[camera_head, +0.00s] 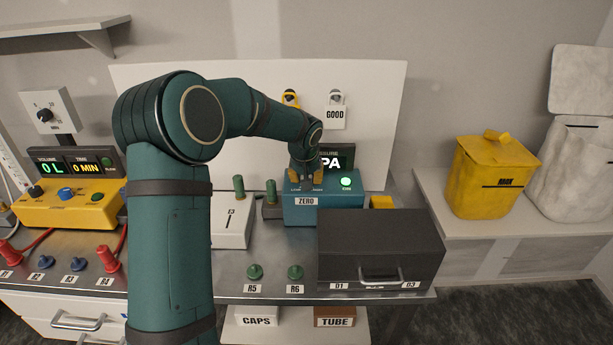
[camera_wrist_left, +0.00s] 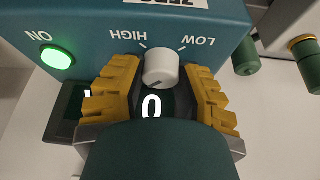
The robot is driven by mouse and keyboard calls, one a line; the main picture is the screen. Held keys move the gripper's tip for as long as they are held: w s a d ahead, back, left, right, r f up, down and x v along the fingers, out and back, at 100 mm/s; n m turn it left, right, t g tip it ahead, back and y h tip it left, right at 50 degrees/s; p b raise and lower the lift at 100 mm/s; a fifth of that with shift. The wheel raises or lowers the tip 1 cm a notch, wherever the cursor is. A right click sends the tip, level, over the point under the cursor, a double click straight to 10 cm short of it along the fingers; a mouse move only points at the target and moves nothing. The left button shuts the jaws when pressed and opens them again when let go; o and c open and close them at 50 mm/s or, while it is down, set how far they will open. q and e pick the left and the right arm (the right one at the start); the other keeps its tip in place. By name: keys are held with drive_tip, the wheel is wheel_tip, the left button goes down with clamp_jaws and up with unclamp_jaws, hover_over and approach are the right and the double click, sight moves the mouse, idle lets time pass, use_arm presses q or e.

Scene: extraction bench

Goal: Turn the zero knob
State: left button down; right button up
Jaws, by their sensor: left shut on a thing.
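The zero knob (camera_wrist_left: 161,68) is a small white knob on the teal box (camera_wrist_left: 90,22), between the marks HIGH and LOW. Its dark pointer line shows on its lower side in the wrist view. My left gripper (camera_wrist_left: 160,84) has yellow fingers on both sides of the knob and is shut on it. In the head view the same gripper (camera_head: 305,181) is at the top of the teal box (camera_head: 335,207), above the ZERO label, and hides the knob. A green ON light glows beside it. My right gripper is not in view.
A dark drawer box (camera_head: 380,240) stands right in front of the teal box. A white box (camera_head: 232,226) with green-capped pieces stands to its left. A yellow device (camera_head: 70,205) is at the far left. My left arm covers much of the bench.

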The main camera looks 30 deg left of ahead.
use_arm(q)
drive_tip(key=c, duration=0.6)
unclamp_jaws()
drive_tip(key=v, duration=1.2)
